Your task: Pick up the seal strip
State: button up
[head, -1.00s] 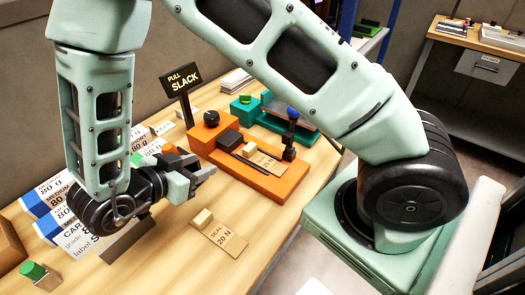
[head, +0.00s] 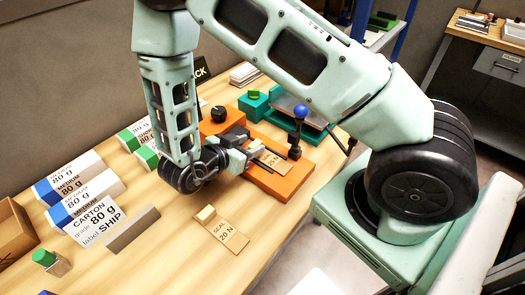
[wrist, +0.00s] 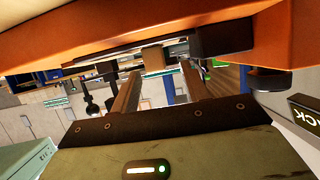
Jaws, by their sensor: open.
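A tan seal strip marked 25 N (head: 272,161) lies on the orange fixture (head: 284,186), between dark rails. My gripper (head: 246,157) is open at the left end of the 25 N strip, low over the fixture. In the wrist view, a tan block (wrist: 153,58) shows between and beyond my two fingertips (wrist: 158,76). Whether the fingers touch it cannot be told.
A black sign (head: 202,72) stands behind my arm, mostly hidden. A teal device (head: 255,104) and a blue-knobbed post (head: 299,125) stand close to the fixture. Labelled cartons (head: 95,222) and a grey bar (head: 132,230) lie at the left. The front table is clear around the 20 N strip.

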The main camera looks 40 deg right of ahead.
aim_at(257, 142)
jog(key=p+x, duration=0.1)
jog(key=x, duration=0.3)
jog(key=shift+s+d+p, duration=0.15)
jog(key=shift+s+p, duration=0.05)
jog(key=shift+p, duration=0.15)
jog(key=shift+w+d+f, duration=0.15)
jog(key=shift+d+f, duration=0.15)
jog(key=shift+d, duration=0.25)
grip_shut()
